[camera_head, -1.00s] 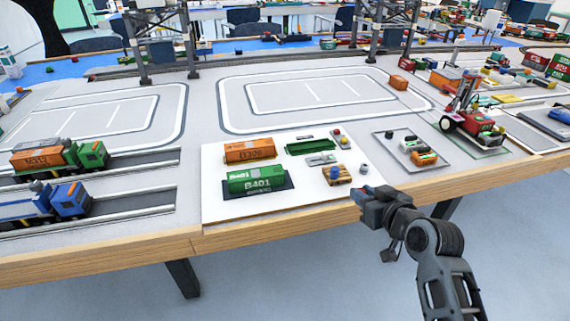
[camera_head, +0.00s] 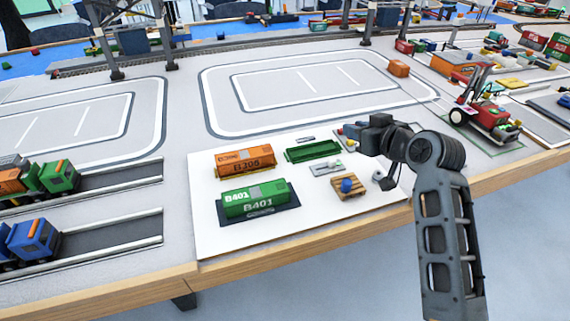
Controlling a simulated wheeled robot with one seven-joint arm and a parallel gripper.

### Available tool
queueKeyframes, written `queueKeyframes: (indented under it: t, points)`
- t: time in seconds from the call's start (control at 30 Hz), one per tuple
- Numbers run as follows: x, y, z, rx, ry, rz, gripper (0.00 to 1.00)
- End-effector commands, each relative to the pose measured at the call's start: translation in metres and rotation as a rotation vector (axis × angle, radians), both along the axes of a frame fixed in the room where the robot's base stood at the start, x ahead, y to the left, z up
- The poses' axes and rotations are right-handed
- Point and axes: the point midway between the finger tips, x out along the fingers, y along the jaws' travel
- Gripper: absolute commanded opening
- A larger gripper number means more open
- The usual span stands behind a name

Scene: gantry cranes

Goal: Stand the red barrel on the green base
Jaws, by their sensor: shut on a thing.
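The red barrel (camera_head: 340,131) shows only as a small red patch at the tip of my gripper (camera_head: 347,132), at the far right corner of the white board. My gripper is shut on it, but the jaws are small and partly hidden by the wrist. A yellow piece (camera_head: 350,143) sits just below the fingertips. The green base (camera_head: 313,151) seems to be the long, low green tray on the white board, left of my gripper, with nothing seen standing on it.
On the white board (camera_head: 215,240) are an orange container (camera_head: 245,160), a green container (camera_head: 255,200), a small grey plate (camera_head: 327,168) and a wooden pallet (camera_head: 350,190) with a blue barrel (camera_head: 347,185). A red vehicle (camera_head: 490,118) stands right of my arm.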

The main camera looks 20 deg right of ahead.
Motion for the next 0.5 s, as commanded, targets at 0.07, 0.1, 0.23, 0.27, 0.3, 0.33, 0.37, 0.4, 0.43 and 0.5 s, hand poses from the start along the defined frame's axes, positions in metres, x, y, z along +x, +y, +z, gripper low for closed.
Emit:
queueKeyframes:
  t: [0.07, 0.1, 0.23, 0.27, 0.3, 0.33, 0.37, 0.4, 0.43, 0.5]
  points:
    - [-0.002, 0.007, -0.004, 0.000, 0.003, 0.003, 0.00]
    - [-0.003, 0.013, -0.007, -0.001, 0.003, 0.004, 0.00]
    - [-0.009, 0.037, -0.022, 0.000, 0.005, 0.006, 0.00]
    - [-0.011, 0.043, -0.026, -0.001, 0.005, 0.006, 0.00]
    - [-0.013, 0.052, -0.031, 0.001, 0.004, 0.007, 0.00]
    - [-0.015, 0.058, -0.035, -0.001, 0.006, 0.007, 0.00]
    - [-0.016, 0.064, -0.038, 0.000, 0.004, 0.005, 0.00]
    - [-0.018, 0.072, -0.044, -0.002, 0.005, 0.007, 0.00]
    - [-0.020, 0.077, -0.047, 0.000, 0.004, 0.005, 0.00]
    - [-0.022, 0.090, -0.055, 0.000, 0.004, 0.005, 0.00]
